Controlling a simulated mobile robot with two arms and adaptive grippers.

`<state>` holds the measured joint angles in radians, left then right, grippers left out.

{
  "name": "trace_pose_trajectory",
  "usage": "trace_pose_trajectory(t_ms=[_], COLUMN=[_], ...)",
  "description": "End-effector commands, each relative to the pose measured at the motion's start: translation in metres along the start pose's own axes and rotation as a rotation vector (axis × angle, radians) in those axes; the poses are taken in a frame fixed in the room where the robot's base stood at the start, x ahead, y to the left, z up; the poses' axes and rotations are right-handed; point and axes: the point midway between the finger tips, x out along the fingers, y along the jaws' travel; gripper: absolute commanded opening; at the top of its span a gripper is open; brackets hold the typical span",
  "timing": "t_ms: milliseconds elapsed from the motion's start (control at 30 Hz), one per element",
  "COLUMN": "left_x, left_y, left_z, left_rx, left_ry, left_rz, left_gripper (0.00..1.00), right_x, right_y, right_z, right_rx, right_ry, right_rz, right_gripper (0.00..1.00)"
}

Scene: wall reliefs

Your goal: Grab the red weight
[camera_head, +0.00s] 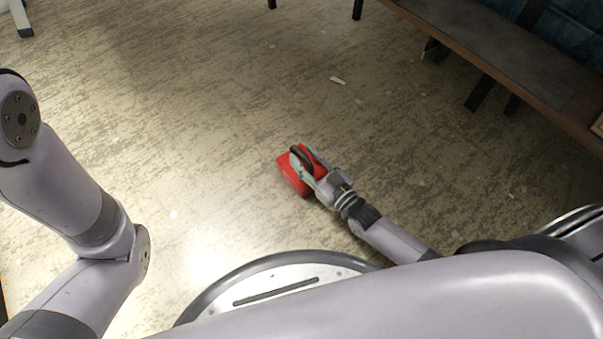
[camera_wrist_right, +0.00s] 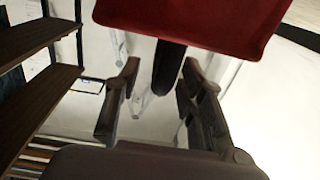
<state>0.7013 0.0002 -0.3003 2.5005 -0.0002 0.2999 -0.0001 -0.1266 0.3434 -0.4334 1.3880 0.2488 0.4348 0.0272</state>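The red weight (camera_head: 290,174) is a red block with a dark handle, and in the head view it is on or close to the floor, just in front of my base. In the right wrist view the red block (camera_wrist_right: 190,20) fills the top and its black handle (camera_wrist_right: 169,68) points toward my gripper. My right gripper (camera_head: 310,168) is at the weight. In the wrist view its two fingers (camera_wrist_right: 160,85) stand apart on either side of the handle, with a clear gap on the left side. My left gripper is out of view.
A long wooden bench (camera_head: 480,60) with dark legs runs along the upper right. A small pale scrap (camera_head: 338,80) lies on the floor. The floor (camera_head: 180,110) around the weight is mostly clear.

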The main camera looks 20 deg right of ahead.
Motion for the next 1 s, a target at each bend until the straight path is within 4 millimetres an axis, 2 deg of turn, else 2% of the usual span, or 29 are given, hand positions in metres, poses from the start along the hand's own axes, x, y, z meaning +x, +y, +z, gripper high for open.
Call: trace_pose_trajectory(t_ms=[33,133,400,900,1000], left_x=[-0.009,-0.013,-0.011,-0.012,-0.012], left_y=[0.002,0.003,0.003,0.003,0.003], left_z=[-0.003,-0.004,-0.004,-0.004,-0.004], left_rx=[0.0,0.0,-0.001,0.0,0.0], left_ry=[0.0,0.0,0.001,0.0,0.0], left_rz=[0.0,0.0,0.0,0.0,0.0], left_gripper=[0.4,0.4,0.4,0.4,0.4], right_x=[0.008,0.017,0.019,0.019,0.019], right_y=[0.0,0.0,0.0,0.0,0.0], right_z=[0.004,0.003,0.0,0.001,0.001], right_rx=[0.0,0.0,0.001,0.0,0.0], right_ry=[0.003,0.002,0.0,-0.001,-0.001], right_rz=[0.001,0.001,0.001,0.001,0.001], right_gripper=[0.37,0.37,0.37,0.04,0.0])
